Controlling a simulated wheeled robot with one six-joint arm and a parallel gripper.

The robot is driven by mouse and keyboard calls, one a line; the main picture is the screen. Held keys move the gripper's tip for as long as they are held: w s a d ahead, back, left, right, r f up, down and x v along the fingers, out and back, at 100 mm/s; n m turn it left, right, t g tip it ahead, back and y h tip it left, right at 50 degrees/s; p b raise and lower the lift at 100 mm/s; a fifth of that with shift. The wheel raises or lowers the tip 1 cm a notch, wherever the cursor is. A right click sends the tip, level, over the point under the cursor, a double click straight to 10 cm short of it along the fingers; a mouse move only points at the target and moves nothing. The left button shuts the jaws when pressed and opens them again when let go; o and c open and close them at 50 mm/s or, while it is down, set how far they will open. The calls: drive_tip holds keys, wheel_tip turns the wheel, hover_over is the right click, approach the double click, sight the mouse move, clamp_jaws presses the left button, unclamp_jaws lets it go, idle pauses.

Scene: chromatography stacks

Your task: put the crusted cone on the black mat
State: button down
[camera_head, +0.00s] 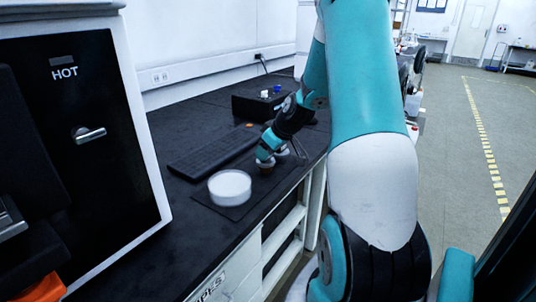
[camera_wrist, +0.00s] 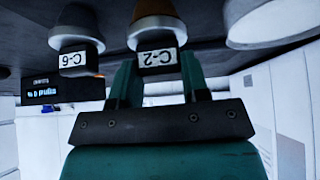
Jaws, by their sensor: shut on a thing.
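My gripper (camera_head: 266,158) (camera_wrist: 157,60) is shut on a cone with a brown-orange band (camera_wrist: 155,27) and a block labelled C-2. This brown cone also shows in the head view (camera_head: 265,168), under my fingers. Its crust is too small to make out clearly. The wrist view is upside down. The black mat (camera_head: 241,212) lies at the bench's front, left of my gripper, under a white round dish (camera_head: 229,184). I cannot tell whether the held cone touches the surface.
The white dish also shows at the wrist view's upper right (camera_wrist: 275,22). A black keyboard (camera_head: 212,152) lies behind the mat. A black box (camera_head: 262,104) with small caps stands further back. A cabinet marked HOT (camera_head: 110,130) fills the left.

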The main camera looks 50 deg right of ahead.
drive_tip(key=shift+f, duration=0.45)
drive_tip(key=c, duration=0.6)
unclamp_jaws()
drive_tip(key=shift+f, duration=0.1)
